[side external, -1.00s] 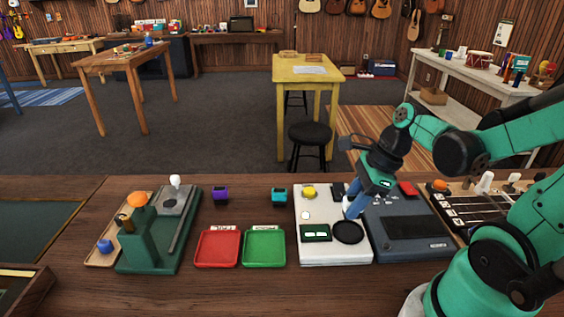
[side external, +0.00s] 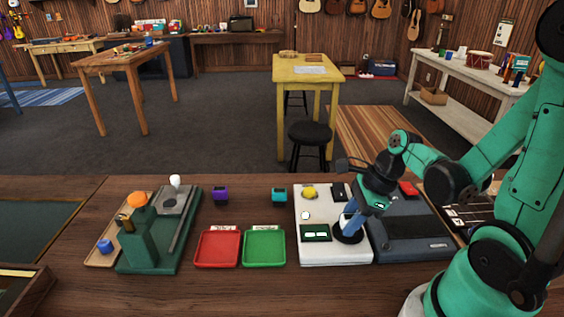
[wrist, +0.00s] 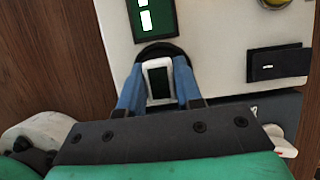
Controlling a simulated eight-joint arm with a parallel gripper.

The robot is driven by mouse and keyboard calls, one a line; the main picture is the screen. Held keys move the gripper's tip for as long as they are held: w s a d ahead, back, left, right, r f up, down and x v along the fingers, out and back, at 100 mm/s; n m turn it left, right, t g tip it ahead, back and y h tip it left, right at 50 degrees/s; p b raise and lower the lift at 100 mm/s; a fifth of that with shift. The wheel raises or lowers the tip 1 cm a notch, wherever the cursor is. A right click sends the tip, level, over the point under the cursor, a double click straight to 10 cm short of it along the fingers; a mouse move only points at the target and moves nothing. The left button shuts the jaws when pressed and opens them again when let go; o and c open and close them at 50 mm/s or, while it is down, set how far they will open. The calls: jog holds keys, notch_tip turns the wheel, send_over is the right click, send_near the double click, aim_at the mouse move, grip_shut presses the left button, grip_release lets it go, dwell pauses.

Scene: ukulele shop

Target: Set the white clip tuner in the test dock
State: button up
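The white clip tuner (wrist: 146,65), a white frame with a dark screen, sits between the two blue fingers of my gripper (wrist: 158,85) in the wrist view. The fingers touch its sides. It is over the round black pad (wrist: 178,49) on the white test dock (wrist: 220,25). In the side view my gripper (side external: 348,228) is low at this pad, and the fingers partly hide the tuner and the pad. I cannot tell whether the tuner rests on the pad. The white dock (side external: 308,255) also has a green display (side external: 315,233) and a yellow button (side external: 309,192).
A red tray (side external: 217,262) and a green tray (side external: 264,262) lie left of the dock. A purple tuner (side external: 220,193) and a teal tuner (side external: 279,194) stand behind them. A dark blue-grey device (side external: 425,250) adjoins the dock's right side. A green stand (side external: 135,250) is farther left.

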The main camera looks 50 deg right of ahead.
jog(key=o, duration=0.4)
jog(key=shift+r, duration=0.1)
jog(key=v, duration=1.2)
jog(key=n+t+h, duration=0.1)
jog(key=n+h, duration=0.2)
jog(key=n, duration=1.1)
send_over(344, 217)
jog(key=shift+f, duration=0.8)
jog(key=w+a+n+t, duration=0.1)
jog(key=n, duration=0.3)
jog(key=w+a+n+t, duration=0.1)
jog(key=a+n, duration=0.1)
jog(key=n, duration=0.2)
jog(key=w+a+n+t, duration=0.1)
jog(key=a+n, duration=0.1)
jog(key=n, duration=0.3)
jog(key=shift+w+a+r, duration=0.2)
jog(key=shift+w, duration=0.05)
